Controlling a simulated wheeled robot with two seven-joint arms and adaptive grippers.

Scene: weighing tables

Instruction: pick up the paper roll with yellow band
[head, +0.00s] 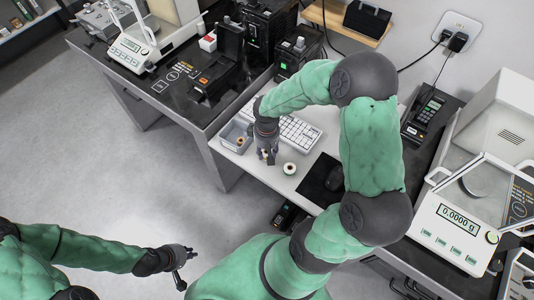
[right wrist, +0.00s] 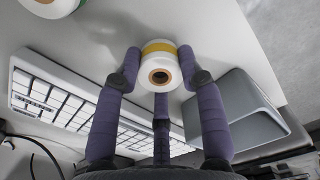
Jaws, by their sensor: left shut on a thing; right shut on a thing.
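The paper roll with a yellow band (right wrist: 159,50) is between the fingers of my right gripper (right wrist: 160,72) in the right wrist view, its brown core facing the camera. The gripper is shut on it, with fingers on both sides. In the head view my right gripper (head: 267,157) is low over the white desk and mostly hides the roll; I cannot tell whether the roll touches the desk. My left gripper (head: 183,256) is away from the desk, over the floor, shut on a small dark thing that I cannot identify.
A white roll with a green band (head: 289,169) stands on the desk, right of my right gripper. A grey bin (head: 233,136) is to its left, a white keyboard (head: 298,134) behind. A black mat (head: 318,184) with a mouse lies to the right. Balances stand on the side tables.

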